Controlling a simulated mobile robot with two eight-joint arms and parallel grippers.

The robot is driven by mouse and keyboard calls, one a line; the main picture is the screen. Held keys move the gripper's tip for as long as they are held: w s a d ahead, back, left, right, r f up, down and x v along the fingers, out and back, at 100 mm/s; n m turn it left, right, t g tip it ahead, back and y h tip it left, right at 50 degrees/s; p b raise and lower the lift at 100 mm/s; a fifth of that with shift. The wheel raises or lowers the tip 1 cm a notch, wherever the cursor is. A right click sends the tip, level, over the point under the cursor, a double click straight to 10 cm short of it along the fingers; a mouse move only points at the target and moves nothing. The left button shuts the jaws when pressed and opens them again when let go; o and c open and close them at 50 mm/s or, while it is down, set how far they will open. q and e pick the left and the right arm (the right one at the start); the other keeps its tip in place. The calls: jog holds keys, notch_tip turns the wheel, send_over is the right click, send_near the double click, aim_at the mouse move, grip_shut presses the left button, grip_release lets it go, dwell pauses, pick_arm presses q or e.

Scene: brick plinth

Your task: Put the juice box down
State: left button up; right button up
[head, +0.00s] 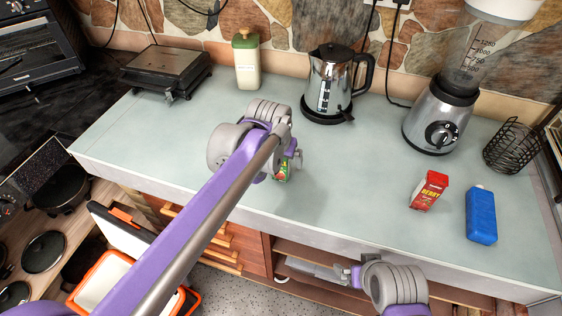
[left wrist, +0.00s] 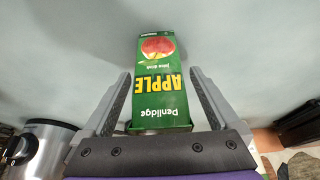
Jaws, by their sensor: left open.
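The juice box is a green carton with an apple picture and yellow "APPLE" lettering. In the left wrist view the juice box (left wrist: 160,95) is between the two fingers of my left gripper (left wrist: 160,76), which are spread apart with a gap beside the carton. In the head view only a small part of the juice box (head: 283,174) shows below my left gripper (head: 291,160), over the grey-green counter (head: 330,205). The gripper hides most of it and its base. My right gripper (head: 343,274) is low in front of the counter's front edge; its jaw opening is unclear.
A red berry carton (head: 429,190) and a blue bottle (head: 481,215) stand to the right. A kettle (head: 329,85), blender (head: 440,118), wire basket (head: 512,146), green-and-cream bottle (head: 247,65) and grill (head: 166,69) stand farther back. The counter between juice box and berry carton is clear.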

pick_arm(q)
grip_shut()
dwell(0.3)
notch_tip(320, 180, up, 10)
jog(key=shift+p, duration=0.5)
